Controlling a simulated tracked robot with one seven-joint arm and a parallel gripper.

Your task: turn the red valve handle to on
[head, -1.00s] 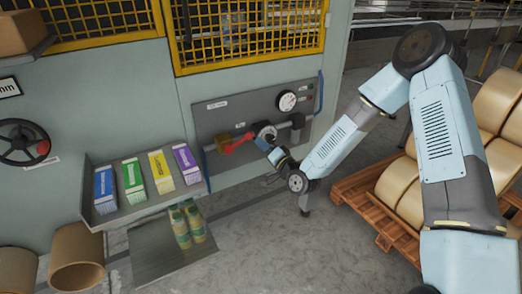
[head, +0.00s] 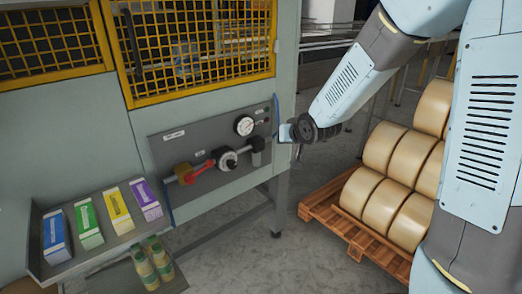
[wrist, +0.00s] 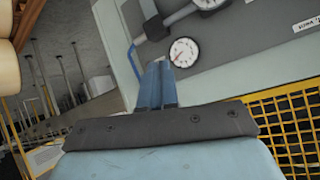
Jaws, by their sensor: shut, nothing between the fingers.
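The red valve handle (head: 198,171) is on the grey panel (head: 165,146) in the head view. It sits beside a brass valve body and slants slightly up to the right, roughly along the pipe. My gripper (head: 284,132) is off the panel's right edge, right of the handle and higher in the picture, apart from it. In the wrist view my gripper's fingers (wrist: 157,82) are together and empty, pointing toward the panel near a gauge (wrist: 184,52). The handle is not visible in the wrist view.
A pressure gauge (head: 244,125) and a dark round fitting (head: 228,158) are right of the handle. A shelf (head: 97,252) with several coloured cartons is lower left. A pallet (head: 345,228) of tan rolls stands at right. Yellow mesh (head: 195,55) is above the panel.

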